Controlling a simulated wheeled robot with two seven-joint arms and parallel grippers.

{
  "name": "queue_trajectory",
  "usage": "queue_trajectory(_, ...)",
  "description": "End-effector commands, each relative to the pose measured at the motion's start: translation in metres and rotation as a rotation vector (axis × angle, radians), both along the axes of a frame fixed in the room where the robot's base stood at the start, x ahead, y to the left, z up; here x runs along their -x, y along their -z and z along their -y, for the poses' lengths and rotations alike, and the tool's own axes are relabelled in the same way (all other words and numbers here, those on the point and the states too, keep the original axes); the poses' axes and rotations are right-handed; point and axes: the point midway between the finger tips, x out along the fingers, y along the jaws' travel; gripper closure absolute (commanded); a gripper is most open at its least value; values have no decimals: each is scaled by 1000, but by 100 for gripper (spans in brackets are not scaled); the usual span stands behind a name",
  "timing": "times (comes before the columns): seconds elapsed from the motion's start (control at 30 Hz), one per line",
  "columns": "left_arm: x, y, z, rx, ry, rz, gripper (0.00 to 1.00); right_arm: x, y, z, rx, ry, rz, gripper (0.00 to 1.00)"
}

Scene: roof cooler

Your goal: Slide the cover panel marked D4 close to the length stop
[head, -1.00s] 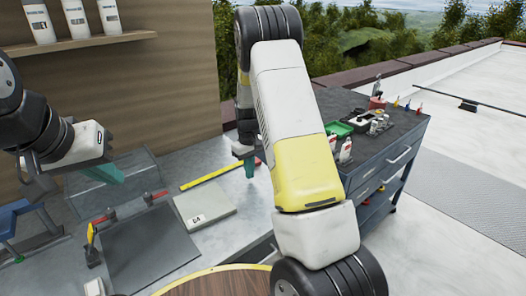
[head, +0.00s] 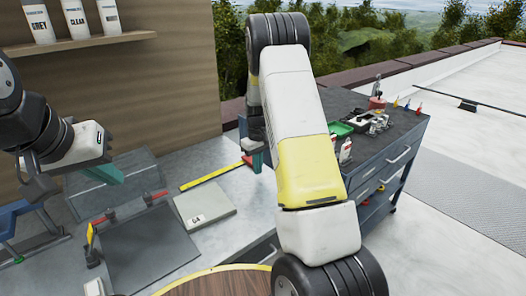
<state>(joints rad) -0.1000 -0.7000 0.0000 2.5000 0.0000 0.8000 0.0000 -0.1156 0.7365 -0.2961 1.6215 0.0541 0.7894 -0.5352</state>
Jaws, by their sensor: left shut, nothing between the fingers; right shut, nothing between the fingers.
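A dark flat panel (head: 150,248) lies left of the light one, with red-handled clamps (head: 104,219) near its back edge. A grey bent sheet (head: 140,168) stands behind. A blue stand (head: 12,222) is at left. A tool cart (head: 390,150) with small items stands at right.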

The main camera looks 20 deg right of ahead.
Motion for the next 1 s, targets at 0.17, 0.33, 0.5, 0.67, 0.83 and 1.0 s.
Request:
queue_trajectory(0.17,0,0,0,0,0,0,100,-3,0,7,0,0,0,100)
queue_trajectory(0.33,0,0,0,0,0,0,100,-6,0,13,0,1,0,100)
queue_trajectory(0.5,0,0,0,0,0,0,100,-9,0,19,1,0,1,100)
queue_trajectory(0.67,0,0,0,0,0,0,100,-12,0,25,0,1,0,100)
queue_trajectory(0.83,0,0,0,0,0,0,100,-15,0,31,1,0,0,100)
queue_trajectory(1.0,0,0,0,0,0,0,100,-18,0,38,1,1,0,100)
